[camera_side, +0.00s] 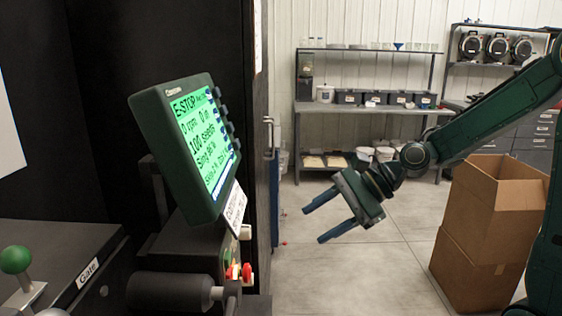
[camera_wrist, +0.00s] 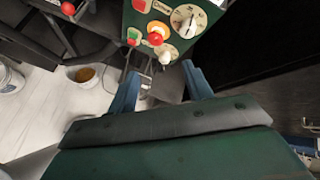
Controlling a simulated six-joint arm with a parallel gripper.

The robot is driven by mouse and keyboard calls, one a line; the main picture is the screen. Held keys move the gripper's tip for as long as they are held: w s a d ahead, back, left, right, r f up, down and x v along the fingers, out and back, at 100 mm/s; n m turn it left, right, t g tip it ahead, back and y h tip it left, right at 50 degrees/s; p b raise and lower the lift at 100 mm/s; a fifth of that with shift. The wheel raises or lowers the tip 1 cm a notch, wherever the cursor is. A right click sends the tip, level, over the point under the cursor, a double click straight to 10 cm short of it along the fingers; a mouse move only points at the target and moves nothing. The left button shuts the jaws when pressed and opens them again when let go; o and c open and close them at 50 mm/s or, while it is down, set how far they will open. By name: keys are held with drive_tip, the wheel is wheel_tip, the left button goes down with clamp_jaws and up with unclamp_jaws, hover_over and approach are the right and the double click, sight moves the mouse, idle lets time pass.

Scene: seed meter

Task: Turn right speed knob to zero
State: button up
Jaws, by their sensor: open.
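The green control panel (camera_wrist: 172,8) shows at the top of the wrist view. A white knob (camera_wrist: 187,21) sits on a round scale there, and another white knob (camera_wrist: 165,58) lies nearer my gripper. Which one is the right speed knob I cannot tell; the scale marks are too small to read. In the side view the panel's controls (camera_side: 238,271) are seen edge-on below the green-lit screen (camera_side: 205,140). My gripper (camera_side: 313,226) is open and empty, in the air right of the panel and apart from it. Its blue fingers (camera_wrist: 160,72) point toward the panel in the wrist view.
A black cylinder (camera_side: 170,293) juts out below the screen. Cardboard boxes (camera_side: 490,225) stand at the right, shelves (camera_side: 365,95) behind. Floor beneath my gripper is clear.

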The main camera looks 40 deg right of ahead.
drive_tip(key=s+d+r+n+g+h, duration=0.1)
drive_tip(key=s+d+r+n+h, duration=0.2)
drive_tip(key=s+n+h, duration=0.4)
drive_tip(key=shift+s+n+g, duration=0.3)
drive_tip(key=shift+s+n, duration=3.8)
drive_tip(key=shift+n, duration=0.7)
drive_tip(key=w+f+m+t+y, duration=0.1)
drive_tip(key=w+m+y, duration=0.3)
drive_tip(key=w+m, duration=0.5)
drive_tip(key=w+a+f+m+t+y, duration=0.1)
drive_tip(key=w+m+t+y, duration=0.2)
drive_tip(key=w+m, duration=0.6)
drive_tip(key=m+y, duration=0.1)
drive_tip(key=m, duration=0.5)
drive_tip(key=shift+w+a+f+m+y, duration=0.15)
drive_tip(key=shift+w+f+m+y, duration=0.05)
drive_tip(key=shift+f+m+y, duration=0.15)
